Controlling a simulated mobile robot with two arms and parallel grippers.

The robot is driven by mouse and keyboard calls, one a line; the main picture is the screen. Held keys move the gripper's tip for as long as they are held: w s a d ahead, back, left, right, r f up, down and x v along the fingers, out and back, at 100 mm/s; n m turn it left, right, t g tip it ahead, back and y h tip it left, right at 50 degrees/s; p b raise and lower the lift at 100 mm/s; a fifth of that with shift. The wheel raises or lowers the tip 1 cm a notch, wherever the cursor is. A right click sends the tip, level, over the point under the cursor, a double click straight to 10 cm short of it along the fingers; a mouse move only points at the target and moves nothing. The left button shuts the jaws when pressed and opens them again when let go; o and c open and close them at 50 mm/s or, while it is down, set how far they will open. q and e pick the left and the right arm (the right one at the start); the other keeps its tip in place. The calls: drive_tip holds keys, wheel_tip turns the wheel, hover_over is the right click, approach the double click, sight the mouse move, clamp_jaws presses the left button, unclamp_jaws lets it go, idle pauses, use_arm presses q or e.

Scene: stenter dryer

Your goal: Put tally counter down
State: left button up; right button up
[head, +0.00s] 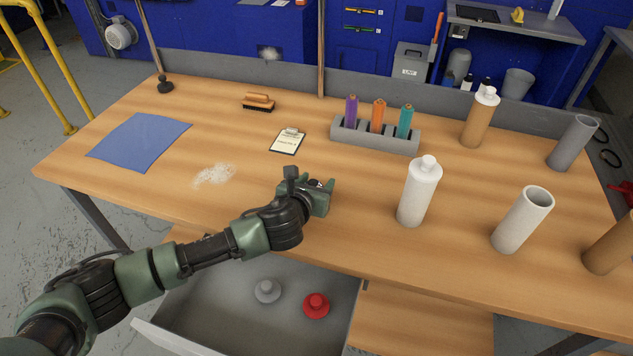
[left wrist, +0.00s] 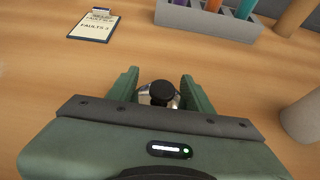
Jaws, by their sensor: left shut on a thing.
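My left gripper (head: 326,187) is over the wooden table (head: 240,180), near its front edge and above the open drawer. In the left wrist view its two green fingers are shut on the tally counter (left wrist: 159,93), a small silver thing with a black round top. In the head view the counter is mostly hidden by the gripper. I cannot tell whether the counter touches the tabletop. My right gripper is not in view.
A clipboard (head: 287,141) and a grey rack (head: 375,134) with markers lie behind the gripper. A white bottle (head: 418,193) stands to its right. An open drawer (head: 220,310) below holds a grey and a red knobbed piece (head: 316,305). A blue cloth (head: 139,141) lies left, beside white powder (head: 213,175).

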use_arm(q)
drive_tip(key=o, duration=1.4)
drive_tip(key=shift+o, duration=0.2)
drive_tip(key=shift+r, duration=0.15)
drive_tip(key=v, duration=1.2)
